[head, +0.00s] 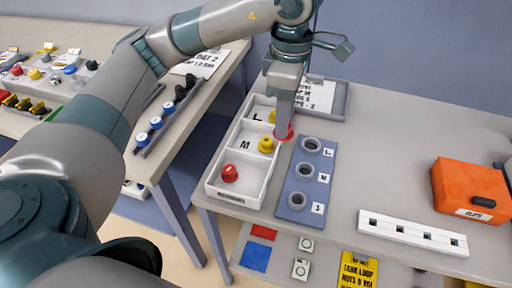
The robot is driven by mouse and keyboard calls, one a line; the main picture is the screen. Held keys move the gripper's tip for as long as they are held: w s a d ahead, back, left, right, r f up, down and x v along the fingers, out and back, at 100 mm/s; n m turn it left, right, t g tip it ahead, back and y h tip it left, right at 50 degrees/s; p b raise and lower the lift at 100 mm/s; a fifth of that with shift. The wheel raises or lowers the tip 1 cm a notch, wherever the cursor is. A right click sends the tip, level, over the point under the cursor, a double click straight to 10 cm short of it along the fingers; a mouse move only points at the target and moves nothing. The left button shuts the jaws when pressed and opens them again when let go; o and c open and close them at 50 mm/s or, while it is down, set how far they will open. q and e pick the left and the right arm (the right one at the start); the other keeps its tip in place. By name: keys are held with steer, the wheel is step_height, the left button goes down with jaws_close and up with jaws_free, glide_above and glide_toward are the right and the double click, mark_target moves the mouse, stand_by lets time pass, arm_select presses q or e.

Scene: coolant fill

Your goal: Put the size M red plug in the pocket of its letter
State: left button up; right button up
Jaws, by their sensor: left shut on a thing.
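My left gripper (284,126) points down and is shut on a red plug (287,135), mostly hidden by the fingers. They are at the right edge of the white tray (212,190), beside its M pocket; I cannot tell the height. The tray has three pockets in a row. The far pocket, lettered L, holds a yellow plug (272,116). The middle pocket, lettered M, holds another yellow plug (266,145). The near pocket holds a red plug (230,173); its letter is not readable. My right gripper is not in view.
A white slotted bar (412,234) and an orange box (470,190) stand further right. A grey tray with a printed sheet (318,95) lies behind. The table's middle is clear.

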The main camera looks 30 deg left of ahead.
arm_select(q)
steer(key=shift+a, duration=0.1)
steer(key=a+f+p, duration=0.1)
steer(key=a+f, duration=0.1)
steer(key=a, duration=0.1)
steer(key=w+a+f, duration=0.1)
steer(key=a+f, duration=0.1)
steer(key=a, duration=0.2)
steer(key=w+a+f+p, duration=0.1)
steer(key=a+f, duration=0.2)
steer(key=a, duration=0.1)
steer(key=shift+w+a+p, duration=0.1)
steer(key=shift+p, duration=0.2)
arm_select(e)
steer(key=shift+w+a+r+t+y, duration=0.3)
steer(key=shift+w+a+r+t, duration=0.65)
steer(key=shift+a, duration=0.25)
arm_select(q)
steer(key=shift+f, duration=0.15)
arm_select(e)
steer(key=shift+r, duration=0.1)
